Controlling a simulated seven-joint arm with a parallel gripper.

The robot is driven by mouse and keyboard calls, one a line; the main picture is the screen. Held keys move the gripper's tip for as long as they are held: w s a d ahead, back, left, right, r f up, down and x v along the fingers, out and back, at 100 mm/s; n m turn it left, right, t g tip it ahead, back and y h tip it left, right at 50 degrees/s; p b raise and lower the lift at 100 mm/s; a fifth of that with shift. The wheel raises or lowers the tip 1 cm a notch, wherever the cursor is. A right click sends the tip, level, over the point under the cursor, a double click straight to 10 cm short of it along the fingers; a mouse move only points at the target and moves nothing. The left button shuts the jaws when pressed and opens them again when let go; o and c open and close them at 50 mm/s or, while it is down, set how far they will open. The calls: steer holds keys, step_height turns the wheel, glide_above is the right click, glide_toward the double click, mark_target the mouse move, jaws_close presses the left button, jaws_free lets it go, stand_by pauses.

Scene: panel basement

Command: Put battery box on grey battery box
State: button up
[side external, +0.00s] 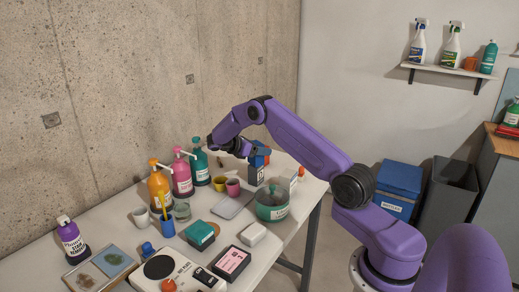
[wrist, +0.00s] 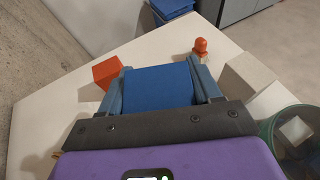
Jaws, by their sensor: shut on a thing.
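My gripper (wrist: 160,85) is shut on a blue box, which I take to be the battery box (wrist: 158,84). Its plain blue face fills the space between the two grey-blue fingers in the wrist view. In the side view my gripper (side external: 261,152) is low over the far end of the table. A dark box with a pale label (side external: 255,175) shows directly below the fingers. I cannot tell whether that is the held box or the grey battery box under it. No separate grey battery box shows clearly in the wrist view.
Pump bottles (side external: 182,176), cups, a grey tray (side external: 232,205) and several boxes crowd the nearer table.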

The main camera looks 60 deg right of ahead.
steer(key=shift+f, duration=0.1)
steer(key=o, duration=1.2)
